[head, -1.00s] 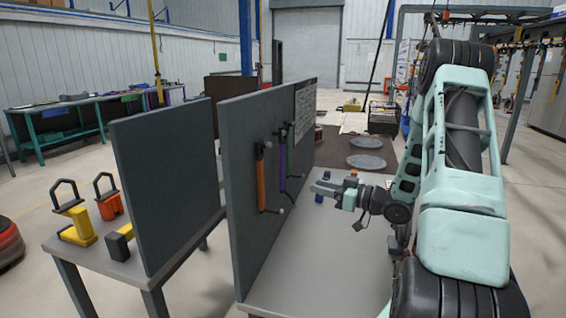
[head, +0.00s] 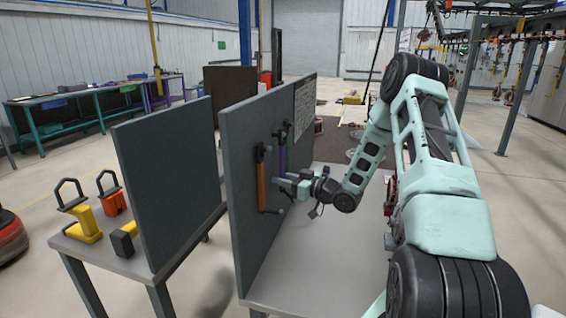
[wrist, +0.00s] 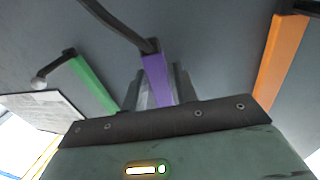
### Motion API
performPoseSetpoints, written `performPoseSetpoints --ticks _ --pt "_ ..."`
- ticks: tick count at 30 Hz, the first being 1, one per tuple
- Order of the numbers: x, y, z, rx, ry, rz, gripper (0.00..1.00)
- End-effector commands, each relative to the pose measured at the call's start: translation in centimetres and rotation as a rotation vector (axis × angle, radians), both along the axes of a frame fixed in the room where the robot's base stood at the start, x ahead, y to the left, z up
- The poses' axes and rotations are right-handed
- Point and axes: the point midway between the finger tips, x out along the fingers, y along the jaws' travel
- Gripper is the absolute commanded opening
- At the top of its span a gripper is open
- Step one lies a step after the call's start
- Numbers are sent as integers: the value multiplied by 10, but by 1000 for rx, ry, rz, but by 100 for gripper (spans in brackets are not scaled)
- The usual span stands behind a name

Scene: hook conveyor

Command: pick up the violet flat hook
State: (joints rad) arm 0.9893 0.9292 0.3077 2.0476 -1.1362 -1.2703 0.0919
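The violet flat hook (head: 282,152) hangs on the grey upright panel (head: 243,215), behind the orange hook. My gripper (head: 276,181) is at its lower part, close to the panel. In the wrist view the violet hook (wrist: 157,78) runs down between the two fingers of my gripper (wrist: 159,88), with a finger on each side. The fingers look apart, with a gap beside the strip; firm contact does not show. The hook's lower end is hidden by my gripper.
The orange hook (head: 261,184) hangs close by on the near side; a green hook (wrist: 92,82) hangs on the other side. A paper sheet (head: 305,110) is on the panel. The grey tabletop (head: 310,265) in front is clear. Yellow (head: 87,226) and orange-red (head: 113,203) pieces stand at left.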

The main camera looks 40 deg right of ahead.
Motion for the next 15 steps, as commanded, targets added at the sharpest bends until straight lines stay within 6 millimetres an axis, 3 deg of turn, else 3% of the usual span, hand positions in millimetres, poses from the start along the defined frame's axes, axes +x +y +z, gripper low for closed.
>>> performPoseSetpoints --ticks 5,8,9,15 --pt "0 0 -1 0 0 -1 29" --pt "0 0 -1 0 0 -1 4" --pt "0 0 -1 0 0 -1 0" --pt "0 0 0 0 -1 -1 0"
